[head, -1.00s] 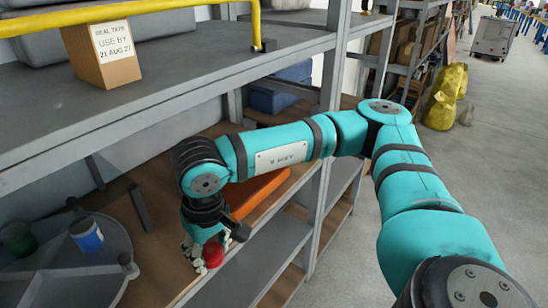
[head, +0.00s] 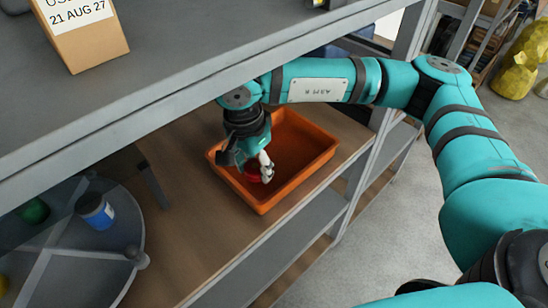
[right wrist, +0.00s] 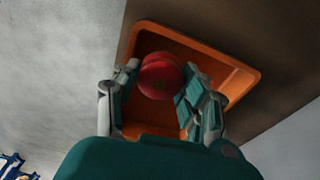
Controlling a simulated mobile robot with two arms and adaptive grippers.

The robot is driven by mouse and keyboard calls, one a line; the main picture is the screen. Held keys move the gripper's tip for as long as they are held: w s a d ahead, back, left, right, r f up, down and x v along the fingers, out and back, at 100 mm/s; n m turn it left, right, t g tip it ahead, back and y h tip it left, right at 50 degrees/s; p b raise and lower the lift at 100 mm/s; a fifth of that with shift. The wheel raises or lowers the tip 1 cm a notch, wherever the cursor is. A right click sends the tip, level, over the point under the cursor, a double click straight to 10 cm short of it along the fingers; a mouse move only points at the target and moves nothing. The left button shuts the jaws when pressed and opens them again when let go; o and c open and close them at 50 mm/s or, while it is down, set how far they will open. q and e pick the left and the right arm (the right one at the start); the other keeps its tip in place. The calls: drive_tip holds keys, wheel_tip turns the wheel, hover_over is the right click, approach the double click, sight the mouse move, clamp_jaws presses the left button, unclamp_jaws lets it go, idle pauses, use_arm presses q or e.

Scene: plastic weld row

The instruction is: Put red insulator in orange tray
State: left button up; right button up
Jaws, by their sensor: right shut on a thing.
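The red insulator (right wrist: 160,76) is round and sits between the fingers of my right gripper (right wrist: 162,95) in the right wrist view. In the head view my right gripper (head: 258,168) points down over the orange tray (head: 312,165), shut on the red insulator (head: 253,175), which is partly hidden by the fingers. The insulator is inside the tray's outline; I cannot tell whether it touches the tray floor. The orange tray also shows behind the insulator in the right wrist view (right wrist: 243,75). The tray is otherwise empty where visible. My left gripper is not in view.
The tray stands on a brown shelf board (head: 185,235) under a grey upper shelf (head: 160,75). A round divided grey tray (head: 70,262) at left holds a blue can (head: 96,211) and a green item (head: 33,211). A cardboard box (head: 85,40) stands above. A shelf post (head: 375,165) is to the right.

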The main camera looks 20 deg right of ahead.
drive_tip(key=a+m, duration=0.1)
drive_tip(key=m, duration=0.2)
drive_tip(key=shift+w+a+m+g, duration=0.3)
drive_tip(key=shift+w+a+m, duration=0.05)
drive_tip(key=shift+a+m, duration=0.05)
drive_tip(key=a+m+y+p, duration=0.1)
drive_tip(key=a+m, duration=0.3)
drive_tip(key=m, duration=0.6)
drive_tip(key=a+f+m+p, duration=0.1)
drive_tip(key=a+m, duration=0.4)
drive_tip(key=m, duration=0.6)
drive_tip(key=a+m+y+p, duration=0.1)
drive_tip(key=a+m, duration=0.3)
drive_tip(key=m, duration=0.6)
drive_tip(key=shift+g, duration=0.3)
drive_tip(key=w+d+f+p, duration=0.1)
drive_tip(key=w+d+p, duration=0.1)
drive_tip(key=d, duration=0.3)
drive_tip(key=w+d+f+p, duration=0.1)
drive_tip(key=w+d+p, duration=0.1)
drive_tip(key=d, duration=0.4)
drive_tip(key=w+d+p, duration=0.1)
drive_tip(key=d, duration=0.4)
drive_tip(key=shift+w+d+f+p, duration=0.15)
drive_tip(key=shift+w+f+p, duration=0.25)
drive_tip(key=shift+f, duration=0.6)
wheel_tip(320, 180, down, 3)
drive_tip(key=shift+r+p, duration=0.1)
drive_tip(key=shift+p, duration=0.4)
drive_tip(key=shift+f, duration=0.35)
